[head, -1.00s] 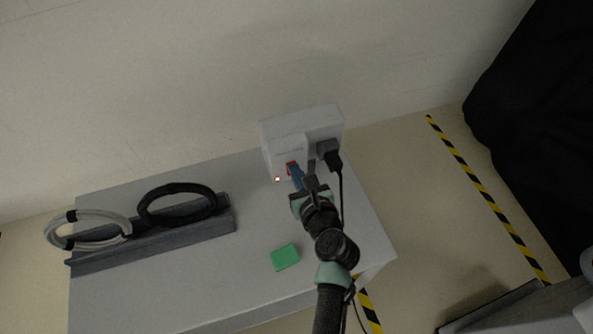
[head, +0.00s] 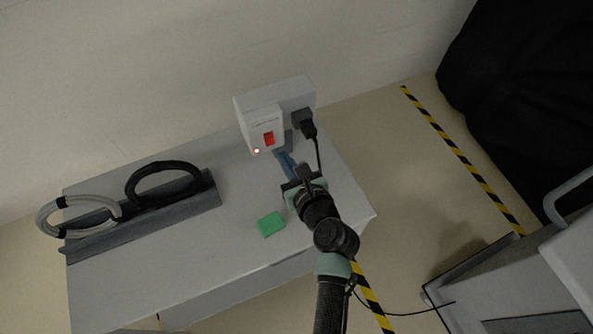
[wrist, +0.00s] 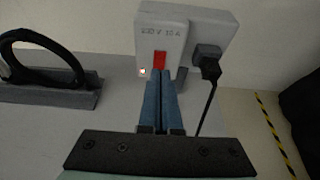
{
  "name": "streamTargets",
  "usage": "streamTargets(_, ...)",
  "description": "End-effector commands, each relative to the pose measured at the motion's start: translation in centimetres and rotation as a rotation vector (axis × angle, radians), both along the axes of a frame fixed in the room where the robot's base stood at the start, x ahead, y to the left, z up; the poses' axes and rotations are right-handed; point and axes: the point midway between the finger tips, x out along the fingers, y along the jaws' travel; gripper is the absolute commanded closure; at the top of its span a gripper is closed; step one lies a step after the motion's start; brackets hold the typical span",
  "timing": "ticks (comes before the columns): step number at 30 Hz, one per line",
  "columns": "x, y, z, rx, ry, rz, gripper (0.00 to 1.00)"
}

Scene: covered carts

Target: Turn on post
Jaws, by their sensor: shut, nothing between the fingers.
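The post is a white box (head: 272,92) standing at the back of the grey table, with a red rocker switch (head: 268,139) on its front. A small indicator light (head: 256,151) below and left of the switch glows red. My gripper (head: 280,156) is shut and empty, its blue fingers pointing at the post just below and right of the switch. In the wrist view the switch (wrist: 159,63) shows just beyond the closed fingertips (wrist: 166,73), with the lit lamp (wrist: 143,72) at its left. I cannot tell whether the fingertips touch the post.
A black plug (head: 306,124) with a hanging cable sits on the post's right. A green block (head: 270,224) lies on the table (head: 200,275). Grey and black cable coils (head: 165,180) rest on a dark rack at left. Striped tape (head: 463,160) marks the floor at right.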

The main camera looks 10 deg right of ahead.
Motion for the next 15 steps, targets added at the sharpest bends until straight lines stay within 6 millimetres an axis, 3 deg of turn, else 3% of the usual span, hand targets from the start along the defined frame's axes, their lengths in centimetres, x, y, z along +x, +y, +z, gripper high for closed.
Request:
streamTargets(6, -3.0, -1.0, 2.4, -0.001, 0.0, -0.001, 1.0)
streamTargets(15, -4.9, -1.6, 3.9, 0.0, 0.0, 0.0, 1.0)
